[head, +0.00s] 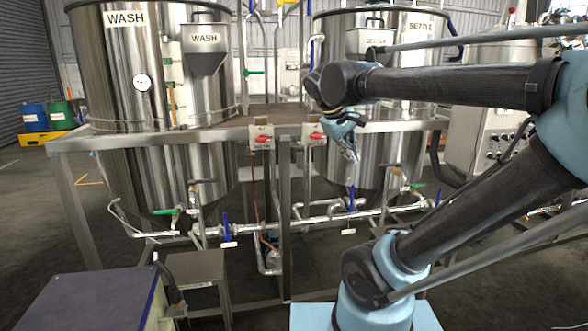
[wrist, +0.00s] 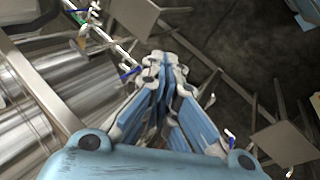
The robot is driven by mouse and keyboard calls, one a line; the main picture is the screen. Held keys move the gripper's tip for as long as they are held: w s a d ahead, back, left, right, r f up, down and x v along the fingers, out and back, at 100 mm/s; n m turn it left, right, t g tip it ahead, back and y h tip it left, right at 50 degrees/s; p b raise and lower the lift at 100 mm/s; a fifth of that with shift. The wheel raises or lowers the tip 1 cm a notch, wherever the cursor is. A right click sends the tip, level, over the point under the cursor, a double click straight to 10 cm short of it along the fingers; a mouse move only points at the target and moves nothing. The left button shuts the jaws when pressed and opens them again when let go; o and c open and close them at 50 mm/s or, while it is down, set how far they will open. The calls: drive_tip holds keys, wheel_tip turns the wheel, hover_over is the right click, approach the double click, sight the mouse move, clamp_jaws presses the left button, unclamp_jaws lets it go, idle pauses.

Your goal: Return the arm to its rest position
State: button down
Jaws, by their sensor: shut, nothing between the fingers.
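My arm reaches in from the right in the head view, its forearm stretched out to the left. My gripper (head: 351,152) hangs from the wrist, pointing down in front of the right-hand tank marked SETTLE (head: 385,172). In the wrist view my gripper (wrist: 161,62) shows its two blue fingers shut together, with nothing between them. The fingertips are apart from the tank, the frame and the pipes as far as I can see.
The steel frame (head: 92,142) carries the WASH tank (head: 120,75) at left and two red-handled switch boxes (head: 262,136). Below run pipes with blue-handled valves (head: 226,228). A steel stool (head: 196,266) and a dark-topped cabinet (head: 85,300) stand at the front left. Floor is open at far left.

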drive_tip(key=s+f+m+y, duration=0.1)
drive_tip(key=s+f+m, duration=0.1)
drive_tip(key=s+f, duration=0.2)
drive_tip(key=s+d+f+m+g+y, duration=0.1)
drive_tip(key=s+f, duration=0.4)
drive_tip(key=f, duration=0.6)
drive_tip(key=s+d+f+m+y, duration=0.1)
drive_tip(key=s+f+m+y, duration=0.1)
drive_tip(key=s+f, duration=0.2)
wheel_tip(320, 180, down, 3)
drive_tip(key=shift+s+f+m+g+y, duration=0.15)
drive_tip(key=shift+f+m+g+y, duration=0.05)
drive_tip(key=shift+m+g+y, duration=0.2)
drive_tip(key=shift+d, duration=0.1)
drive_tip(key=shift+w+f, duration=0.2)
drive_tip(key=shift+w, duration=0.25)
